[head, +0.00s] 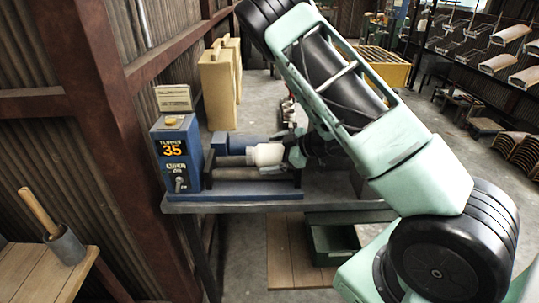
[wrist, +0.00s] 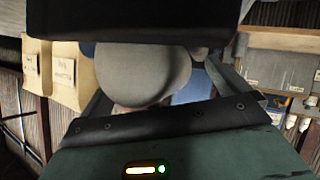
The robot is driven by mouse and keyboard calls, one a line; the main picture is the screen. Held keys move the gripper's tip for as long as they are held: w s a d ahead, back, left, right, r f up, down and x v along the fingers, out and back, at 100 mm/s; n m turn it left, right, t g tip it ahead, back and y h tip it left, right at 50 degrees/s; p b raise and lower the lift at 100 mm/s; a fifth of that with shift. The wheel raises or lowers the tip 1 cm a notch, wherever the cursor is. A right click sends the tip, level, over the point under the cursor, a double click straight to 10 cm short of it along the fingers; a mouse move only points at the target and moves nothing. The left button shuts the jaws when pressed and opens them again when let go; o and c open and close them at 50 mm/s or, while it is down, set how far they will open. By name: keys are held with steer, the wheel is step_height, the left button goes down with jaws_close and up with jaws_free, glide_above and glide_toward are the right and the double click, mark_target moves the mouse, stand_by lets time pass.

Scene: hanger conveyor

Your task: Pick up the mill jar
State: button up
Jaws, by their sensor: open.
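The mill jar (head: 265,154) is a pale cream, rounded jar lying on its side on the rollers of the blue tumbler machine (head: 176,160). My gripper (head: 284,154) reaches in from the right and is at the jar's right end. In the wrist view the jar (wrist: 138,76) fills the gap between the two dark fingers of my gripper (wrist: 150,78). The jaws are open around it. The upper finger hides the jar's top there, and whether either finger touches it cannot be told.
The tumbler stands on a bench (head: 230,207) beside a rusty steel post (head: 103,110). Tan cases (head: 217,88) stand behind it. A dark green bin (head: 335,243) sits below. A mortar with a pestle (head: 64,245) stands on a wooden table at lower left.

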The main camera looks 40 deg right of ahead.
steer(key=shift+w+a+f, duration=0.2)
steer(key=shift+w, duration=0.15)
steer(key=c, duration=1.9)
steer(key=shift+r, duration=0.1)
